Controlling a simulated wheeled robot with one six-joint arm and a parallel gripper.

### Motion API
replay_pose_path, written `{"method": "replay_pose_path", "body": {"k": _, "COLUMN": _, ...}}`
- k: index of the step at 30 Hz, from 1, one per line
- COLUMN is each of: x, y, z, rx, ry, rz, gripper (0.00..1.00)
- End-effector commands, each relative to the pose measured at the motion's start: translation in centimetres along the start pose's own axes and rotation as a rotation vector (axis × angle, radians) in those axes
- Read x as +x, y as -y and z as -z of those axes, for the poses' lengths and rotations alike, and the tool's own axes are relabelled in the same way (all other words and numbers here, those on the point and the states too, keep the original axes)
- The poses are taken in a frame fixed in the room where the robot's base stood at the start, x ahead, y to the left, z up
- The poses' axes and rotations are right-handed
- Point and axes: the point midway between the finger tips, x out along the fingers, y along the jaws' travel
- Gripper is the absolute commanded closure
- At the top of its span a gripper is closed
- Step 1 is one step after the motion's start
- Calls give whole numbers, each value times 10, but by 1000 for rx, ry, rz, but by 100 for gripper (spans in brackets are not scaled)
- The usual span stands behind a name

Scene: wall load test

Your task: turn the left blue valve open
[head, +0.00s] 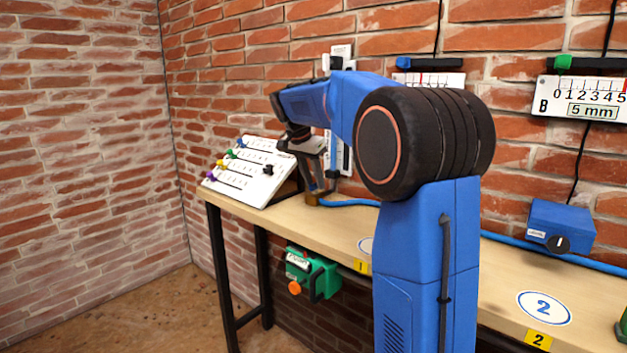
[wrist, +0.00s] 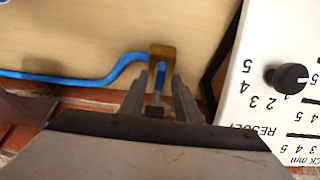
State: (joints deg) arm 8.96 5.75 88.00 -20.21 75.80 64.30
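The left blue valve shows in the wrist view as a brass-coloured block (wrist: 162,51) with a narrow blue part (wrist: 160,74) at its middle. A blue hose (wrist: 100,80) runs into it from the left. In the head view the brass block (head: 312,199) stands on the bench near the wall, partly behind my gripper. My gripper (head: 322,189) points down at it. In the wrist view my gripper (wrist: 164,76) has its fingers apart, one on each side of the blue part. I cannot tell whether they touch it.
A sloped white panel (head: 250,172) with coloured knobs stands close to the left of my gripper. A blue box (head: 560,228) with a black knob sits by the wall at right. A green device (head: 313,276) hangs below the bench (head: 505,265). The brick wall is close behind.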

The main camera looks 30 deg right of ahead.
Motion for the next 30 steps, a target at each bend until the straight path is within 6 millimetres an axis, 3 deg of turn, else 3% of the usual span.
{"method": "replay_pose_path", "body": {"k": 5, "x": 0, "y": 0, "z": 0, "rx": 0, "ry": 0, "rz": 0, "gripper": 70}}
{"method": "replay_pose_path", "body": {"k": 9, "x": 0, "y": 0, "z": 0, "rx": 0, "ry": 0, "rz": 0, "gripper": 100}}
{"method": "replay_pose_path", "body": {"k": 20, "x": 0, "y": 0, "z": 0, "rx": -24, "ry": 0, "rz": 11, "gripper": 100}}
{"method": "replay_pose_path", "body": {"k": 30, "x": -1, "y": -2, "z": 0, "rx": -207, "ry": 0, "rz": 87, "gripper": 100}}
